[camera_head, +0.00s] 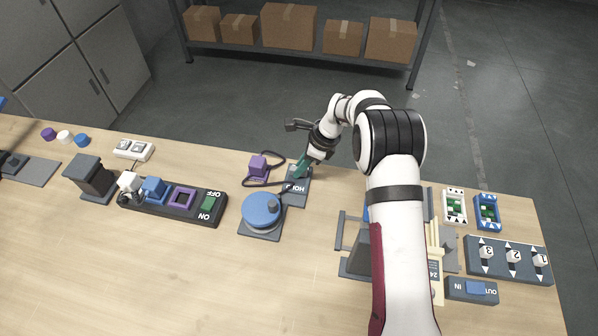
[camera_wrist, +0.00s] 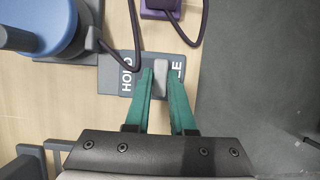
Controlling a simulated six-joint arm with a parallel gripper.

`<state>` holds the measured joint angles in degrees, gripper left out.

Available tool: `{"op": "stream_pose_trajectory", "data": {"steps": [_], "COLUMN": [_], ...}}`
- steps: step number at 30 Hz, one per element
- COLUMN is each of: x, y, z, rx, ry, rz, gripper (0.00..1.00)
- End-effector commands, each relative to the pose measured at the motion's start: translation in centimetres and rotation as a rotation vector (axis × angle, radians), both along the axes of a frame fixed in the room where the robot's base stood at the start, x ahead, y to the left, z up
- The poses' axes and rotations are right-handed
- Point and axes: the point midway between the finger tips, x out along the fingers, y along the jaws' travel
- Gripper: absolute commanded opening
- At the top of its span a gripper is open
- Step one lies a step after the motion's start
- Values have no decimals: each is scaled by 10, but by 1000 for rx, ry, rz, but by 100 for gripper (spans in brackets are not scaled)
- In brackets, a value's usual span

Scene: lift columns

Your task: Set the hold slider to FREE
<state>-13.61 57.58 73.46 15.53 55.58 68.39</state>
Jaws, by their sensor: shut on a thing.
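The hold slider is a dark grey plate (camera_head: 294,199) beside the blue round dial, and its plate (camera_wrist: 108,75) is also in the wrist view. White lettering reads HOLD at its left in the wrist view; the word at its right is partly covered, with only its last letters showing. A light grey slider knob (camera_wrist: 160,70) stands between the two words. My gripper (camera_wrist: 160,82) has its green fingers on both sides of the knob, shut on it. In the head view my gripper (camera_head: 301,166) reaches down to the plate's far end, hiding the knob.
A blue round dial (camera_head: 262,208) is close left of the plate. A purple block (camera_head: 258,166) with a dark cord lies behind it, the cord passing near the plate. A dark switch panel (camera_head: 170,214) is further left. Bare table lies in front.

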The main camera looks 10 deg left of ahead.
Motion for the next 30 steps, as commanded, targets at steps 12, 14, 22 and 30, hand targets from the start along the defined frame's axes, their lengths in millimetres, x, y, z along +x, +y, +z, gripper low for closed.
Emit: {"op": "stream_pose_trajectory", "data": {"steps": [12, 14, 22, 30], "x": [9, 8, 7, 8], "y": [0, 0, 0, -14], "z": [1, 1, 0, 33], "rx": [-1, -1, -1, 0], "ry": [-9, -8, -3, -7], "rz": [-1, -1, 0, -2], "gripper": [37, 48, 52, 52]}}
